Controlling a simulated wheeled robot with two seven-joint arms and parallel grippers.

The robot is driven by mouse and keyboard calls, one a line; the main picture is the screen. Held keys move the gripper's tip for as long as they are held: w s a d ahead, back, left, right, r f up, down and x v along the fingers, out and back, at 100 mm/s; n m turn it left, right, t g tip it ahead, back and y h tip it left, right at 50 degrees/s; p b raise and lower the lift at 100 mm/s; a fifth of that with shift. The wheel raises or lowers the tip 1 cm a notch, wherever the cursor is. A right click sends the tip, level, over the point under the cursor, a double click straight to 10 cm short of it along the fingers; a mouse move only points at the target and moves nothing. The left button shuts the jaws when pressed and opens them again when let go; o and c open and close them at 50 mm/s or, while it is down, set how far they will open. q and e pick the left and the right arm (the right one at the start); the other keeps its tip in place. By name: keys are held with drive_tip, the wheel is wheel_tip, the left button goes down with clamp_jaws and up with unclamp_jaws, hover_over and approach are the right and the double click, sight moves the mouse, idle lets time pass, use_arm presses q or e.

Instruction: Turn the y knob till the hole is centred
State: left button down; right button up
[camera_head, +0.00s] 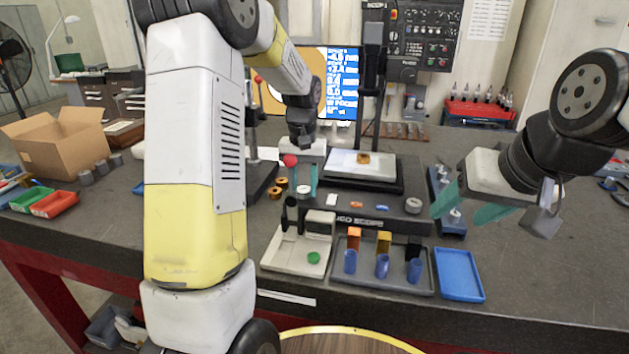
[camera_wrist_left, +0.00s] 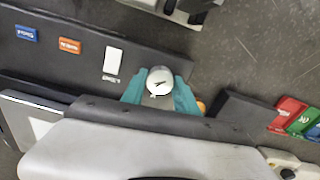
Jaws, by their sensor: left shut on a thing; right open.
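My left gripper (camera_head: 308,181) is shut on a round silver knob (camera_head: 304,190) at the left of the scope base's front panel. In the left wrist view, the knob (camera_wrist_left: 160,81), with a dark mark on its face, sits between the teal fingers (camera_wrist_left: 160,94). Another silver knob (camera_head: 412,205) is at the panel's right end. I cannot read which is y. A brass ring part (camera_head: 362,158) lies on the lit stage (camera_head: 342,165). The monitor (camera_head: 343,88) shows an orange-brown area beside a blue panel; my left arm partly hides it. My right gripper (camera_head: 468,207) is open and empty.
White (camera_head: 331,200), orange and blue buttons lie between the knobs. In front are a pale tray (camera_head: 275,262), a grey tray of coloured blocks (camera_head: 350,283) and a blue tray (camera_head: 460,274). The right tabletop is mostly clear.

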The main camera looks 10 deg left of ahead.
sight(304, 188)
use_arm(q)
drive_tip(key=c, duration=0.9)
unclamp_jaws()
drive_tip(key=shift+c, duration=0.2)
wheel_tip(304, 188, up, 8)
drive_tip(key=shift+f, duration=0.1)
